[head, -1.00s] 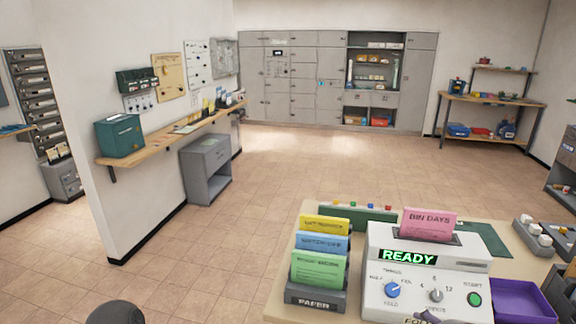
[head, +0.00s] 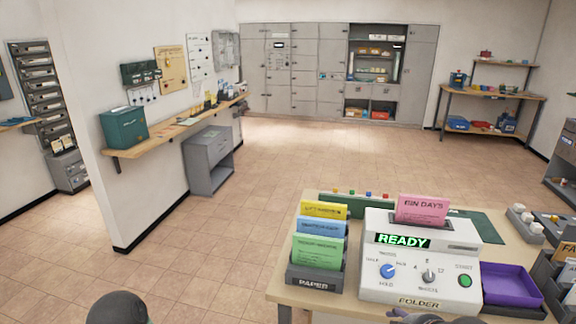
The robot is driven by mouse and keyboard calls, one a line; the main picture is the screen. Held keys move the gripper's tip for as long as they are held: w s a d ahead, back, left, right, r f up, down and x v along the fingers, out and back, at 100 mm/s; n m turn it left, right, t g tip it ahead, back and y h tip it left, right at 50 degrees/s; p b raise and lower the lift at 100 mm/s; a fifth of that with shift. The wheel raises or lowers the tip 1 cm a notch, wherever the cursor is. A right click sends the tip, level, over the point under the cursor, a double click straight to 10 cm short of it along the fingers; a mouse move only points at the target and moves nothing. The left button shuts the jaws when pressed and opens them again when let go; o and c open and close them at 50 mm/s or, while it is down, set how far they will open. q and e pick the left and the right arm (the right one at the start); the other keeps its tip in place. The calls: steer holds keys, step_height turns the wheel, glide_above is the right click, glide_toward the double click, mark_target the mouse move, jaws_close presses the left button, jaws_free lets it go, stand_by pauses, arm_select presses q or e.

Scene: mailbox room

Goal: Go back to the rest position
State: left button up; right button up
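A rounded dark grey part of my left arm (head: 118,308) shows at the bottom left edge, over the floor. My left gripper is out of view. A small grey piece at the bottom edge, in front of the folder machine, seems to be the top of my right gripper (head: 410,317). Its fingers are cut off by the frame, so I cannot see whether it is open or holds anything.
A white folder machine (head: 378,280) reading READY stands on a table (head: 290,282), with a pink BIN DAYS sheet (head: 422,209) upright in its top. A paper rack (head: 314,279) is left of it, a purple tray (head: 508,287) right. The tiled floor (head: 300,160) behind is clear.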

steer(key=a+f+m+g+y+p, duration=0.1)
steer(key=a+f+m+g, duration=0.2)
steer(key=f, duration=0.7)
steer(key=a+f+m+g+y+p, duration=0.15)
steer(key=a+f, duration=0.35)
steer(key=f, duration=0.5)
steer(key=s+a+f+m+g, duration=0.1)
steer(key=s+a+f+m, duration=0.2)
steer(key=s+f, duration=0.3)
steer(key=s+a+f+m+g, duration=0.1)
steer(key=s+a+f+m, duration=0.2)
steer(key=s+f, duration=0.3)
step_height(320, 180, down, 5)
steer(key=shift+f+m+p, duration=0.2)
steer(key=shift+m+p, duration=0.25)
steer(key=shift+m, duration=0.2)
steer(key=shift+s+g, duration=0.1)
steer(key=shift+g, duration=0.15)
